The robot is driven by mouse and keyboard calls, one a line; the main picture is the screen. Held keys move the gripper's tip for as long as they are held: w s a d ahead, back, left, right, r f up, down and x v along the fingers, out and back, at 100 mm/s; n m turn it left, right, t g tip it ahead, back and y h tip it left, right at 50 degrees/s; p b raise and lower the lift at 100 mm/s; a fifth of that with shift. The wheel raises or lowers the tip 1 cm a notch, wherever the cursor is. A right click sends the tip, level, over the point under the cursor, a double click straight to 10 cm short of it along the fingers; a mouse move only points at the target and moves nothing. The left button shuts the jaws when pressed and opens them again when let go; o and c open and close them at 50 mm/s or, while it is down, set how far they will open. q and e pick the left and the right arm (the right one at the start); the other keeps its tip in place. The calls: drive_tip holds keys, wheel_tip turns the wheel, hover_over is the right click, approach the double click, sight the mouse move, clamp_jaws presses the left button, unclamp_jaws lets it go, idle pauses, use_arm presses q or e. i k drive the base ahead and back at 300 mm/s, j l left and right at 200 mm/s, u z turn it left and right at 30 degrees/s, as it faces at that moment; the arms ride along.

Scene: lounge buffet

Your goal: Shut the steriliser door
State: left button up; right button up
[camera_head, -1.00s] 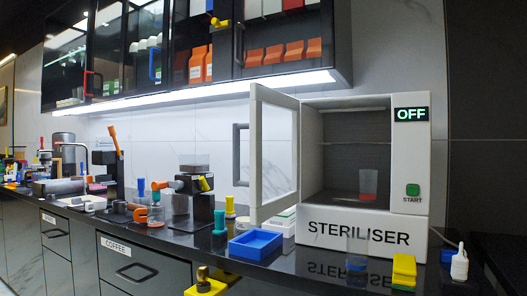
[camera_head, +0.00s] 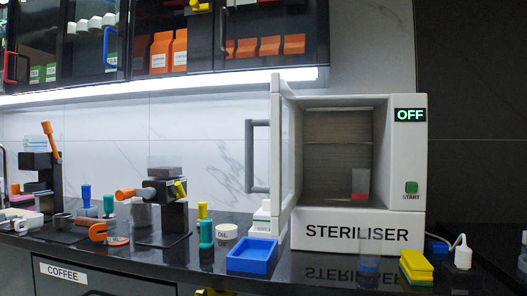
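The white steriliser (camera_head: 310,232) stands on the black counter at the right, its display reading OFF. Its door (camera_head: 276,160) is hinged on the left side and stands wide open, swung out toward me. The grey door handle (camera_head: 251,157) sticks out to the left of the door. Inside the chamber a clear cup with a red base (camera_head: 360,184) stands on the floor of the steriliser. Neither of my grippers shows in this view.
A blue tray (camera_head: 252,258) sits in front of the door's lower end. Bottles and a coffee machine (camera_head: 165,205) are to the left. Cabinets hang above.

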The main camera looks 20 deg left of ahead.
sight(281, 94)
drive_tip(key=j+z, duration=0.1)
drive_tip(key=j, duration=0.4)
drive_tip(key=k+j, duration=0.15)
drive_tip(key=j, duration=0.4)
drive_tip(key=k+j+z, duration=0.15)
drive_tip(key=j, duration=0.35)
drive_tip(key=j+z, duration=0.6)
